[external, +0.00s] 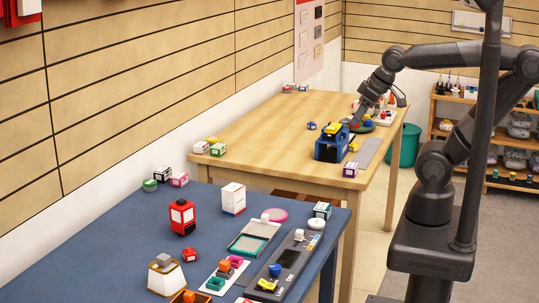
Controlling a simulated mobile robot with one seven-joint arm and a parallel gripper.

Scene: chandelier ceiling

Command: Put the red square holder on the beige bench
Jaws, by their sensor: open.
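A red square holder (182,217) with pale panels stands upright on the blue table in the foreground. The beige bench (265,125) is the long wooden table behind it, with several small things on its right side. My gripper (355,122) is low over the right side of the bench, beside a blue box-like thing with a yellow top (331,143). It is far from the red holder. Its fingers are small and partly hidden. A small red spot shows by the fingertips, and I cannot tell what it is.
The blue table (110,235) carries a white box (233,198), a dark console (288,262), a green-rimmed tray (248,246) and several small blocks. The bench's left and middle are mostly clear. A teal bin (407,146) and a shelf (512,160) stand at the right.

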